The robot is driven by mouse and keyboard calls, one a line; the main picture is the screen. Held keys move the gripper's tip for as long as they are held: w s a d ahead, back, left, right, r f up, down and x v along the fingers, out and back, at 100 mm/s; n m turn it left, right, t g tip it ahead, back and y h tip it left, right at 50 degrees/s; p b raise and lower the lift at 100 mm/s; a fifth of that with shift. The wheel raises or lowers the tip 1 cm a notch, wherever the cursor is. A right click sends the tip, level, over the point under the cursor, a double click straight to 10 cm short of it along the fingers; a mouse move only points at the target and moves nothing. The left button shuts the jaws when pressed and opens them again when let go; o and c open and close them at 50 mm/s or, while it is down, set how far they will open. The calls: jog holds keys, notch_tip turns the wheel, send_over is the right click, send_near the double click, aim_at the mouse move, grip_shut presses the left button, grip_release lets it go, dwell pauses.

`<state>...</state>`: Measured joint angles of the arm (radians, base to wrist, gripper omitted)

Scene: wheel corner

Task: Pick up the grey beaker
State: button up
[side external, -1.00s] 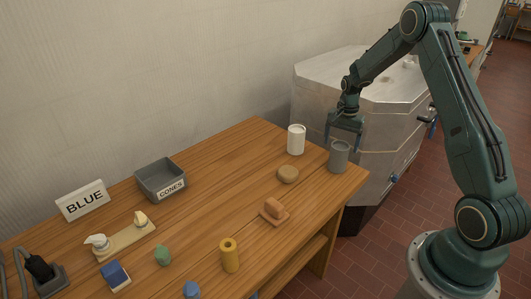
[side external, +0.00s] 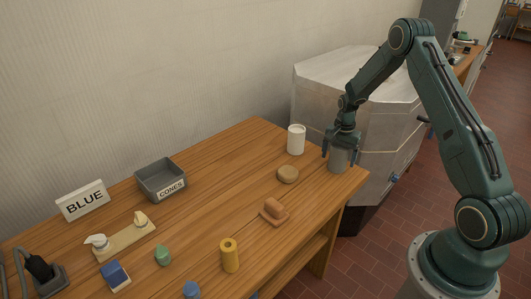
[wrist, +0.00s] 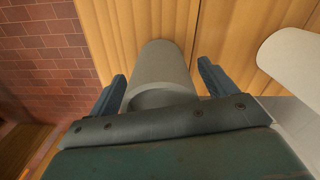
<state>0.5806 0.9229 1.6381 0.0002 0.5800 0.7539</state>
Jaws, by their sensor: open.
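The grey beaker (side external: 339,160) stands upright near the right end of the wooden table. My gripper (side external: 340,156) is directly above it, with its fingers down on either side of the beaker's upper part. In the wrist view the grey beaker (wrist: 163,72) lies between the two blue fingers of my gripper (wrist: 160,88). The fingers are open, with a gap showing on both sides of the beaker. Part of the beaker's rim is hidden behind the gripper body in the wrist view.
A white cup (side external: 296,139) stands left of the beaker, and it also shows in the wrist view (wrist: 293,62). A round tan object (side external: 288,174) and an orange block (side external: 274,209) lie in front. A grey bin (side external: 161,180) stands further left. The table edge is close on the right.

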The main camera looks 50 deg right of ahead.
dwell(0.4)
jog(key=c, duration=1.2)
jog(key=shift+r, duration=0.1)
notch_tip(320, 180, up, 20)
jog(key=shift+f, duration=0.1)
dwell(0.3)
